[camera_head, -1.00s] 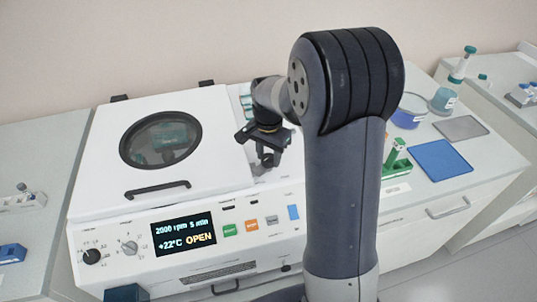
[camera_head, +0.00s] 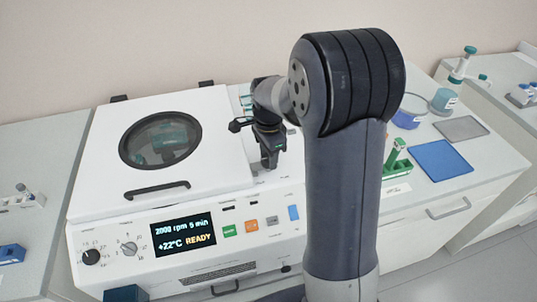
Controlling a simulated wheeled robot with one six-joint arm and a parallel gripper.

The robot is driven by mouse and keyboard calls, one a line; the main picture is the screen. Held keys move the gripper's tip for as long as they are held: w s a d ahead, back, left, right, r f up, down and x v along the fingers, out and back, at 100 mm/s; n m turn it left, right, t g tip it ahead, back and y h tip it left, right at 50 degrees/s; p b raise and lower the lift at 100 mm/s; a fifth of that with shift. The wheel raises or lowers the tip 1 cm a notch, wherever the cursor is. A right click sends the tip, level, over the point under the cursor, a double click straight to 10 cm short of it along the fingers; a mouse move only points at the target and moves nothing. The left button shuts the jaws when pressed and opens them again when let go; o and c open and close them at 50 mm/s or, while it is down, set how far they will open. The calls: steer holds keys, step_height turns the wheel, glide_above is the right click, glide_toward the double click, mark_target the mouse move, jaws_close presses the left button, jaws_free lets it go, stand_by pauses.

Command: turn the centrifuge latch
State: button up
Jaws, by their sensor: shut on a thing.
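The white centrifuge (camera_head: 90,208) has its lid (camera_head: 100,150) down, with a round dark window (camera_head: 160,139) and a black handle (camera_head: 157,190). Its display (camera_head: 183,234) reads "2000 rpm 5 min", "+22°C" and "READY". My gripper (camera_head: 268,164) points down just right of the lid's front corner. It is shut on the small latch there, which the fingers mostly hide, so its exact angle cannot be told.
My arm blocks the view right of the centrifuge. Beyond it are a green tube holder (camera_head: 396,162), a blue mat (camera_head: 440,160), a grey mat (camera_head: 460,129) and a blue round container (camera_head: 408,113). Knobs (camera_head: 129,249) and buttons line the front panel.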

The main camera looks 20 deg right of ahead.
stand_by(0.3)
steer(key=o, duration=1)
step_height(320, 180, up, 11)
steer(key=shift+f+b, duration=0.1)
steer(key=shift+b, duration=0.25)
step_height(320, 180, down, 11)
steer(key=shift+r+p, duration=0.1)
steer(key=shift+p, duration=0.25)
steer(key=shift+r, duration=0.1)
